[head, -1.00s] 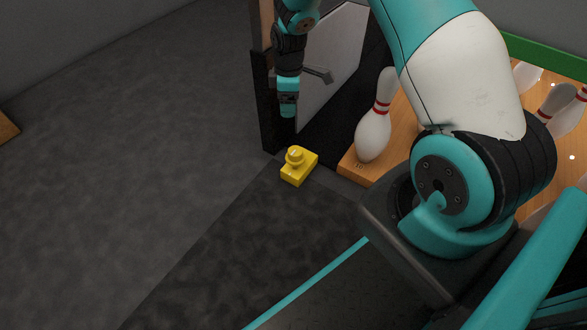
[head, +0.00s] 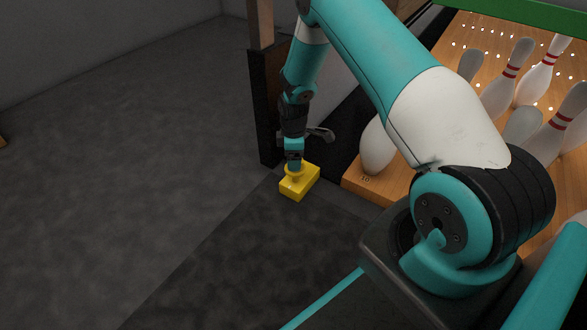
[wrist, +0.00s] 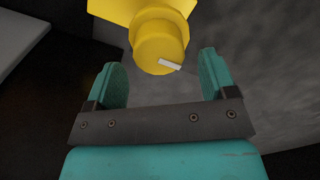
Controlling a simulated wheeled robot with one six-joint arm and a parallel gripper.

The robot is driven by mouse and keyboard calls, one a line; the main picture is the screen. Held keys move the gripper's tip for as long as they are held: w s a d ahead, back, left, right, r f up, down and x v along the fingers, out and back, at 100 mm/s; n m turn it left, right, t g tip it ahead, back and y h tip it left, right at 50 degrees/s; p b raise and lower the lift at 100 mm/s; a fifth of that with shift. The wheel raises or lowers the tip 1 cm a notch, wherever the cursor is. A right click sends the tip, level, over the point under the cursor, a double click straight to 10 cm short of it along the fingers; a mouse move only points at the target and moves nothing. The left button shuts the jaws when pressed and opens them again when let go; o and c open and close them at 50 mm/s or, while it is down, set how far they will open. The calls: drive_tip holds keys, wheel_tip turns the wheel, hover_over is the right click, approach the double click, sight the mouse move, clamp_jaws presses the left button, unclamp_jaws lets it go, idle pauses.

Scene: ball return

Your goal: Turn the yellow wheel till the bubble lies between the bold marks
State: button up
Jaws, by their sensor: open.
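The yellow wheel (head: 293,176) sits on top of a yellow block (head: 303,186) on the dark floor. In the wrist view the wheel (wrist: 157,40) is a round yellow knob with a short white mark on its face, with part of the yellow block (wrist: 115,9) behind it. My gripper (head: 294,163) is right at the wheel in the head view. In the wrist view my gripper (wrist: 161,64) is open, with one teal finger on each side of the wheel's near end and gaps between. No bubble or bold marks can be made out.
White pins, one of them close by (head: 375,148), stand on a wooden lane deck (head: 372,184) right of the block. A dark post (head: 266,110) and a grey lever (head: 321,134) are close behind my gripper. The floor to the left is clear.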

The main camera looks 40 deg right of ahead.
drive_tip(key=shift+f+b, duration=0.45)
drive_tip(key=shift+f, duration=0.85)
drive_tip(key=c, duration=0.9)
drive_tip(key=shift+r+m+p, duration=0.15)
drive_tip(key=shift+m+p, duration=0.25)
drive_tip(key=shift+p, duration=0.15)
